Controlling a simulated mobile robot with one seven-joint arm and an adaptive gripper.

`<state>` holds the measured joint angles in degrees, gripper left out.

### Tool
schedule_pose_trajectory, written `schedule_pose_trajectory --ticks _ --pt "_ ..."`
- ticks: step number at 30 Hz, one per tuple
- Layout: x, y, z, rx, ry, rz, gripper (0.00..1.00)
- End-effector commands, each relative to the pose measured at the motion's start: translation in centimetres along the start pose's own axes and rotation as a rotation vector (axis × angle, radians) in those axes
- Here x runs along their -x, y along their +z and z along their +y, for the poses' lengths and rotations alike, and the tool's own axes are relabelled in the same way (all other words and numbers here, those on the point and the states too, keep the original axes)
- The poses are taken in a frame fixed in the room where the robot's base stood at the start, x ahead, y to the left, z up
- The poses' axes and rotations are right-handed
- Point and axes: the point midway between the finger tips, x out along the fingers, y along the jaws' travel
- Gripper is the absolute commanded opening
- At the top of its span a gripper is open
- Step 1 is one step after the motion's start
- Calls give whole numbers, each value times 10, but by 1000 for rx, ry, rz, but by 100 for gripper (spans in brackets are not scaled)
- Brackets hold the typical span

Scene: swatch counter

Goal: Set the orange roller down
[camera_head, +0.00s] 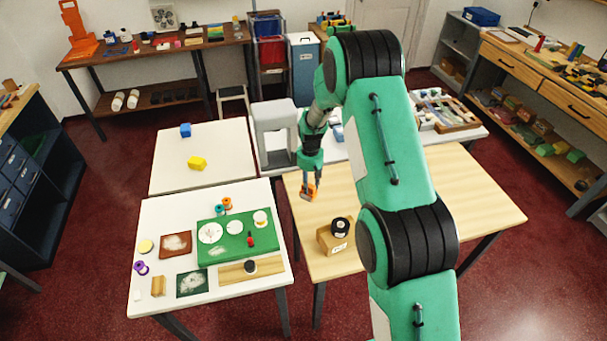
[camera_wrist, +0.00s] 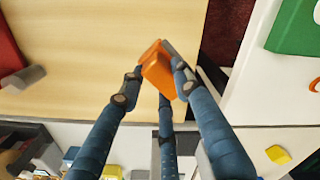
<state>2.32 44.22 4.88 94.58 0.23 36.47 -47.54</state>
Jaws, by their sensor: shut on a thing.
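The orange roller (camera_wrist: 157,72) is between the blue-grey fingers of my gripper (camera_wrist: 156,80) in the wrist view. It looks like a block with slanted faces. In the head view the roller (camera_head: 308,192) shows at the tips of my gripper (camera_head: 309,188), near the left edge of the light wooden table (camera_head: 430,220). The fingers are shut on it and partly cover it. I cannot tell whether its underside touches the table top.
A brown box (camera_head: 327,243) with a black roll (camera_head: 340,228) on it stands nearer on the wooden table. A gap separates that table from a white table (camera_head: 150,215) bearing a green mat (camera_head: 215,257). The wooden table's right part looks clear.

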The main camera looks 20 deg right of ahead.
Motion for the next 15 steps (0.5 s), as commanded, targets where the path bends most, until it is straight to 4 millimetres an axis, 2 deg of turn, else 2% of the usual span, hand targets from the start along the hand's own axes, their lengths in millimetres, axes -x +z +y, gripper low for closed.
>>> schedule_pose_trajectory --ticks 15 --pt "-7 -51 55 0 1 1 1"
